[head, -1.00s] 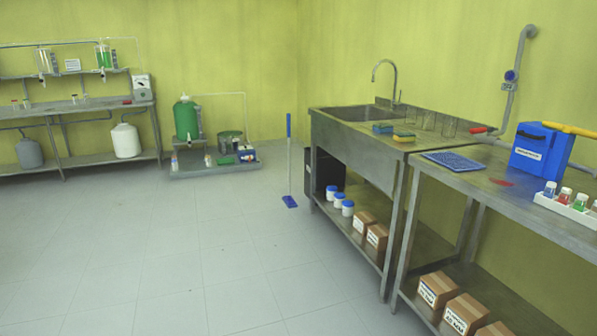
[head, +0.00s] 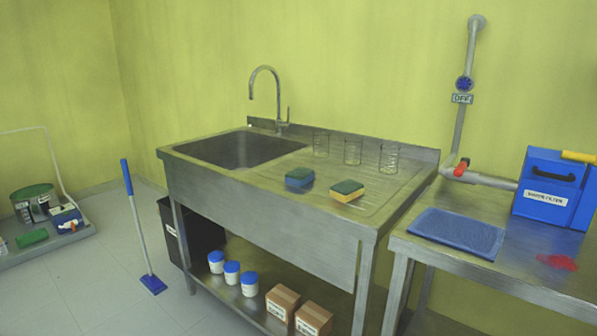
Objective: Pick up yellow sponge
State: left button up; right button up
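The yellow sponge (head: 347,191), with a dark green top layer, lies on the ribbed drainboard of the steel sink unit in the head view. A blue sponge (head: 299,177), also with a green top, lies just to its left, apart from it. Neither of my grippers shows in the head view.
Several clear glasses (head: 353,152) stand behind the sponges. The sink basin (head: 240,149) with a tall tap (head: 266,84) is to their left.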

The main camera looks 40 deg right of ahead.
aim_at(347, 190)
jog(key=i, duration=1.4)
jog(key=z, duration=2.7)
